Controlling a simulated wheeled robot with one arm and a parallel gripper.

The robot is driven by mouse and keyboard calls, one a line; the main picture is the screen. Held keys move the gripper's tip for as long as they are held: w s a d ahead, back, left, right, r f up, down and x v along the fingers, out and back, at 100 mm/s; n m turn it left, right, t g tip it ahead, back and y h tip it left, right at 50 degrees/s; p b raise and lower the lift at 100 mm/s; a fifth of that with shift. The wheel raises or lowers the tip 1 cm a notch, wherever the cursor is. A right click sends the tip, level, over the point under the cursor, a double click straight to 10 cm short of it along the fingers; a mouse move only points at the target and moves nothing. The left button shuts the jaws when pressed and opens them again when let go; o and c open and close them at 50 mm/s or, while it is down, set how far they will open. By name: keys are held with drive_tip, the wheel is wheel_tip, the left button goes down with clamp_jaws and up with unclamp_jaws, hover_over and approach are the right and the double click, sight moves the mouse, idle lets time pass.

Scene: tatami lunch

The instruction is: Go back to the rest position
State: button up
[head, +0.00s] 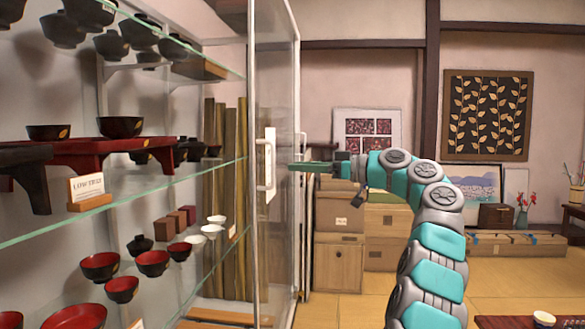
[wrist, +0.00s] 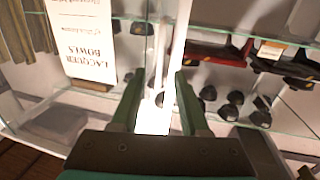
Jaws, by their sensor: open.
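My gripper (head: 312,167) is at the end of my teal and grey arm, level with the handle (head: 267,165) of the glass cabinet door (head: 276,60). In the wrist view my gripper (wrist: 155,100) has its two green fingers apart, with a bright white upright strip showing between them. I cannot tell whether the fingers touch that strip. In the head view the fingertips lie just right of the door's white frame.
Glass shelves on the left hold black and red lacquer bowls (head: 101,266) and a red stand (head: 85,149). A label card (wrist: 85,38) reads "Lacquer Bowls". Wooden boxes (head: 338,263) stand behind my arm. Tatami floor (head: 510,278) shows at the right.

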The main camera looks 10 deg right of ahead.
drive_tip(key=shift+a, duration=0.1)
drive_tip(key=s+a+f+m+g+h, duration=0.25)
drive_tip(key=s+a+f+m, duration=0.3)
drive_tip(key=a, duration=0.55)
drive_tip(key=s+a+f+m+g+h, duration=0.1)
drive_tip(key=s+a+f+g+h, duration=0.15)
drive_tip(key=s+f, duration=0.4)
drive_tip(key=s+a+f+m+g+h, duration=0.1)
drive_tip(key=s+a+f+g, duration=0.15)
drive_tip(key=s+f, duration=0.45)
drive_tip(key=s+d+f+m+g+h, duration=0.1)
drive_tip(key=s+d+f+h, duration=0.2)
drive_tip(key=s+f, duration=0.4)
drive_tip(key=s+d+f+m+g+h, duration=0.1)
drive_tip(key=s+d+f, duration=0.5)
drive_tip(key=s, duration=1)
drive_tip(key=s+d+f+m+g+h, duration=0.1)
drive_tip(key=s+d+f+h, duration=0.4)
drive_tip(key=s+f, duration=0.5)
drive_tip(key=shift+s+d+m+h, duration=0.25)
drive_tip(key=shift+s+m+h, duration=0.15)
drive_tip(key=shift+s+m, duration=0.35)
